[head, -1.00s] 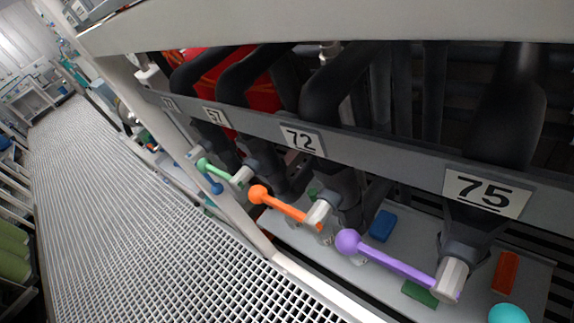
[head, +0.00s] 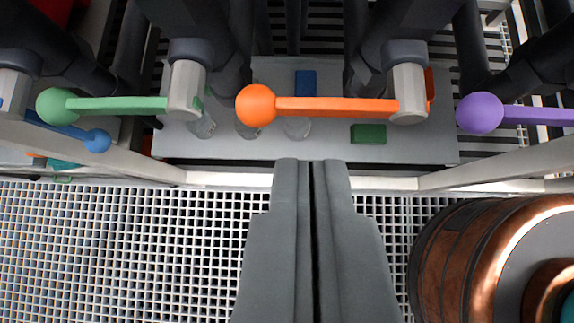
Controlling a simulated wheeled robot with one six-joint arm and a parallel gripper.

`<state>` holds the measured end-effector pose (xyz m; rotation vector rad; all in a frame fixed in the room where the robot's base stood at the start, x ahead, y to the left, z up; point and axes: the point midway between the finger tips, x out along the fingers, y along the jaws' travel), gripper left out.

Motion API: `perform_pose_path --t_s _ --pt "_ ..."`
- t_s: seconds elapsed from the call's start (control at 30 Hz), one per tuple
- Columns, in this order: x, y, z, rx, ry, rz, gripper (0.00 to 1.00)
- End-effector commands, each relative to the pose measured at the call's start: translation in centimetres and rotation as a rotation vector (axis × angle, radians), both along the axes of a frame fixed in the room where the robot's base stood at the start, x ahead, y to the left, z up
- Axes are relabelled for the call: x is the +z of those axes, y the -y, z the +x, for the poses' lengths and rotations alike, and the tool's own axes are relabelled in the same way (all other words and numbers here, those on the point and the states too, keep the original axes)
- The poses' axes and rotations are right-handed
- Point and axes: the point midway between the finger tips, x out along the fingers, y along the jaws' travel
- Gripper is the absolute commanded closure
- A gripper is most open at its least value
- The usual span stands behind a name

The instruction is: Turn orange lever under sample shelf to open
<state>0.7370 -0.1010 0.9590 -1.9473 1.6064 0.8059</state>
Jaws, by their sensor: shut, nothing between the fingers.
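The orange lever (head: 335,106) lies crosswise in the middle of the view. Its round knob (head: 256,105) is at the left end, and its right end is fixed to a light grey hub (head: 408,93) on a dark pipe fitting. My gripper (head: 312,166) points up the picture from the bottom, its two grey fingers shut together and empty. The fingertips are below the lever in the picture, apart from it, near the front rail of the shelf (head: 225,180).
A green lever (head: 118,104) is at the left and a purple lever (head: 483,112) at the right. A blue lever (head: 95,139) sits far left. Blue (head: 305,82) and green (head: 368,134) blocks lie on the grey shelf plate (head: 290,146). A copper vessel (head: 465,260) stands lower right.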

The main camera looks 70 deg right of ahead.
Motion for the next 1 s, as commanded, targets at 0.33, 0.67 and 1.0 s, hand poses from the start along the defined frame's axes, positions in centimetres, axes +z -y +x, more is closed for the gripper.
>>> perform_pose_path --t_s 0.33,0.67,1.0 --pt "-3.9 3.9 0.7 0.001 -0.001 0.0 1.0" --pt "-5.2 5.1 1.0 0.002 -0.001 0.001 1.0" --pt "-5.2 5.1 1.0 0.001 -0.003 0.0 1.0"
